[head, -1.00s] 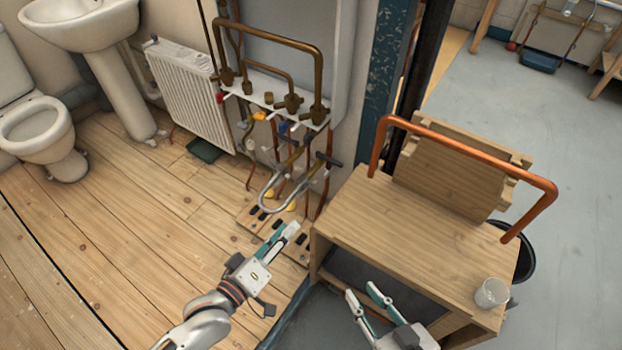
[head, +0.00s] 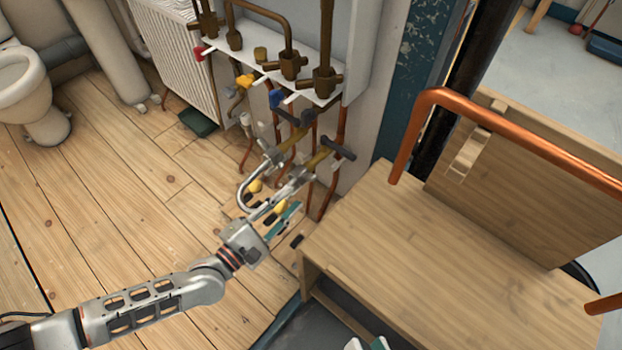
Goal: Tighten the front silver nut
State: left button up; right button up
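A silver U-shaped pipe (head: 242,190) hangs below the boiler shelf, joined to brass-coloured fittings with dark cross handles (head: 338,149). Silver fittings show where the pipe meets them, the nearer one (head: 297,176) to the front; the front silver nut is too small to tell apart from it. My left gripper (head: 287,205) points up and right, just below the nearer fitting; its two fingers look spread with a gap, and I see nothing held. Contact with the pipe cannot be told. My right gripper (head: 366,344) shows only its fingertips at the bottom edge, apart and empty.
A wooden bench (head: 400,240) stands to the right, with an orange copper pipe (head: 520,135) over it. Brass pipes and valves (head: 290,66) sit on the white shelf above. A radiator (head: 180,55) is behind. The wooden floor (head: 110,210) at left is clear.

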aim_at(310, 180)
pick_arm(q)
jog(key=b+x, duration=0.1)
jog(key=x, duration=0.5)
jog(key=shift+w+d, duration=0.25)
jog(key=shift+d, duration=0.05)
jog(key=shift+w+d+r, duration=0.1)
jog(key=shift+w+d, duration=0.05)
jog(key=shift+w, duration=0.15)
pick_arm(e)
jog(key=shift+s+a+m, duration=0.15)
jog(key=shift+a+m, duration=0.45)
jog(key=shift+m, duration=0.5)
pick_arm(q)
grip_shut()
